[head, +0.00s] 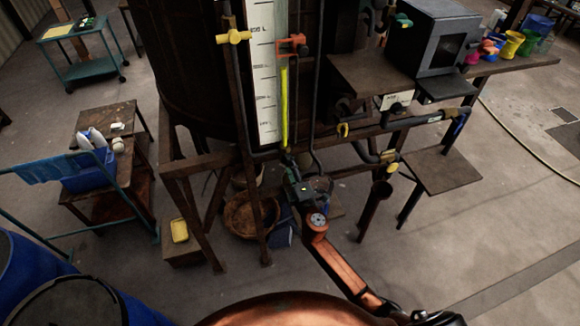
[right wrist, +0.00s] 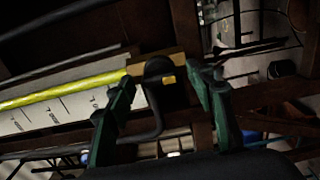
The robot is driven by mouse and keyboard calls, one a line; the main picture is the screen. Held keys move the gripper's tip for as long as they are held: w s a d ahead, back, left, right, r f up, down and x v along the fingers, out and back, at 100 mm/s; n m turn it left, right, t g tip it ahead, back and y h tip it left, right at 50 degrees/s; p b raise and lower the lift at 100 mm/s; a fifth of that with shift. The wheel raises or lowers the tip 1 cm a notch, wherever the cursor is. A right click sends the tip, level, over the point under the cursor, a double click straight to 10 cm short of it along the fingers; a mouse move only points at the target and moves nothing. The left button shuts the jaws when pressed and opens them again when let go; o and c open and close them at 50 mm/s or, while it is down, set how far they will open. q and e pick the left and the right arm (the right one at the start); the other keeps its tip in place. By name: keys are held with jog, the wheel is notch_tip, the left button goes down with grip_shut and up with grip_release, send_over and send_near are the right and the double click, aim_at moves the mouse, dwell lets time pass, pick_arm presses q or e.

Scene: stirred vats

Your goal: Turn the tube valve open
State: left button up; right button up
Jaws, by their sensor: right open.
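A sight tube with yellow filling (head: 284,105) runs down beside a white litre scale (head: 264,75) on the vat. At its lower end, the right wrist view shows a brass-coloured fitting (right wrist: 142,67) and a dark curved piece (right wrist: 158,122) with a small yellow patch. I cannot tell clearly which part there is the valve's handle. My right gripper (head: 287,162) is just below the tube's lower end. Its green fingers (right wrist: 165,76) are apart, with the dark piece between them in the picture; contact cannot be told. My left gripper is not in view.
Rusty frame legs (head: 190,225) and a basket (head: 250,215) stand below. A small brown table (head: 440,170) is at right. The floor further right is mostly clear.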

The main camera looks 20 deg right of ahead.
jog(key=s, duration=1.2)
jog(key=shift+d, duration=0.2)
jog(key=shift+d, duration=0.1)
